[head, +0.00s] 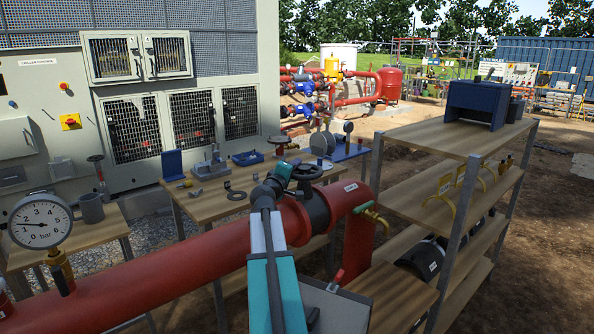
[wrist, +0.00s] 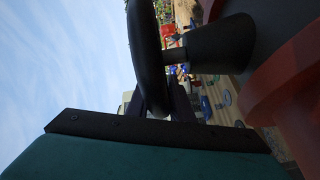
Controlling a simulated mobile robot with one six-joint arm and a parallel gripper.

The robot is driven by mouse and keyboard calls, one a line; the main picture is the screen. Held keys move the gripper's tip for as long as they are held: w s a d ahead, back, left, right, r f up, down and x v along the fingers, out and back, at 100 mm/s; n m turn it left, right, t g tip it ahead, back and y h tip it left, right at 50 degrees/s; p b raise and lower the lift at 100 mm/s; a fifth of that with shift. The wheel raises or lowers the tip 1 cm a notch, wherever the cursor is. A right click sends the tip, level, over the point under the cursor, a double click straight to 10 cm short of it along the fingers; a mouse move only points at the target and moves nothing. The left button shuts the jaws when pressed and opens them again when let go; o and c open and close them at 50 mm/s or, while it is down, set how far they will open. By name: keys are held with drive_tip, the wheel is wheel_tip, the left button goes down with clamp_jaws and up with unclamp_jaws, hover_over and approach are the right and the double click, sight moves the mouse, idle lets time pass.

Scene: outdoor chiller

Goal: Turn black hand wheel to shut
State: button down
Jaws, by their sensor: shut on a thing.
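The black hand wheel (head: 309,175) sits on top of a dark valve body (head: 312,208) in the red pipe, right of the middle of the head view. My gripper (head: 284,174) reaches the wheel's left side and is shut on its rim. In the wrist view the wheel (wrist: 147,50) stands edge-on at the top, with its stem and black bonnet (wrist: 222,50) to the right. The gripper's dark fingers meet the lower end of the rim there, but the exact contact is in shadow. The wheel's turn position cannot be told.
The red pipe (head: 165,276) runs across the front, with a pressure gauge (head: 40,222) at left and a yellow-handled tap (head: 370,213) at right. A wooden workbench (head: 212,205) with tools stands behind. A shelf rack (head: 440,138) stands at right.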

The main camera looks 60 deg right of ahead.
drive_tip(key=shift+s+d+f, duration=0.1)
drive_tip(key=shift+s+f, duration=0.05)
drive_tip(key=c, duration=2)
unclamp_jaws()
drive_tip(key=o, duration=0.3)
drive_tip(key=shift+d, duration=0.1)
drive_tip(key=shift+a, duration=0.2)
drive_tip(key=shift+a, duration=0.8)
drive_tip(key=shift+s+a+b, duration=0.4)
drive_tip(key=shift+a+b, duration=0.1)
drive_tip(key=shift+a, duration=1.45)
drive_tip(key=shift+s+a+b, duration=0.45)
drive_tip(key=shift+a+b, duration=0.05)
drive_tip(key=shift+a, duration=1.5)
drive_tip(key=shift+s+a+b, duration=0.4)
drive_tip(key=shift+a+b, duration=0.1)
drive_tip(key=shift+a, duration=1.45)
